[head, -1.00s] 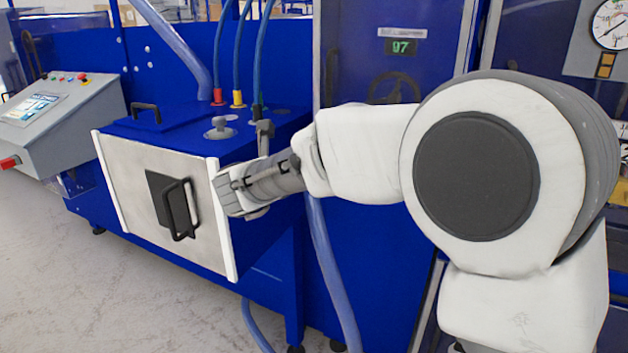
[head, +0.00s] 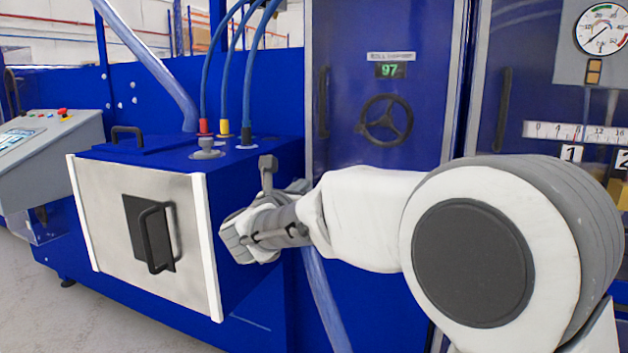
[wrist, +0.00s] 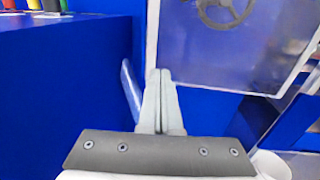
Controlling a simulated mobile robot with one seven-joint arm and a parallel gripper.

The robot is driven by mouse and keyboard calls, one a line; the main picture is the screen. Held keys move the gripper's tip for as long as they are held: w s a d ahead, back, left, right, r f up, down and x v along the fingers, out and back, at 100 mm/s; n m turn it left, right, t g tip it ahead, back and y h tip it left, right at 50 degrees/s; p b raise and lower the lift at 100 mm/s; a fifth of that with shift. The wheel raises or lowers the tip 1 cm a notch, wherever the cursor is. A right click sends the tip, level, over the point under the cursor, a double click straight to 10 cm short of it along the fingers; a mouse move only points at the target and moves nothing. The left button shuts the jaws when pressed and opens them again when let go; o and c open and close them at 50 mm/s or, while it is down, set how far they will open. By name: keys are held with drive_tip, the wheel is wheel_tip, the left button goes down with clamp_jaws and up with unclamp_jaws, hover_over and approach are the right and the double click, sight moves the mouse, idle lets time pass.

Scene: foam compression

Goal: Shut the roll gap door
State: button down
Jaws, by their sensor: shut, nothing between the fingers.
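The roll gap door (head: 420,160) is the blue panel with a pale grey frame, behind my arm in the head view. A dark handle (head: 323,102) stands along its left side. A green "97" display (head: 390,70) and a handwheel (head: 384,120) show within its outline. In the wrist view the door (wrist: 215,55) fills the upper right, its lower left corner near my fingertips. I cannot tell how far it stands open. My gripper (wrist: 158,75) is shut and empty, its fingers side by side. Any contact with the door is unclear.
A blue box with a steel front (head: 110,220) and black handle (head: 152,235) stands left of my gripper. Coloured hose fittings (head: 224,128) rise from its top. A blue hose (head: 322,300) hangs below my arm. A control console (head: 50,150) is at far left.

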sight(315, 173)
drive_tip(key=x, duration=0.7)
drive_tip(key=shift+w, duration=0.1)
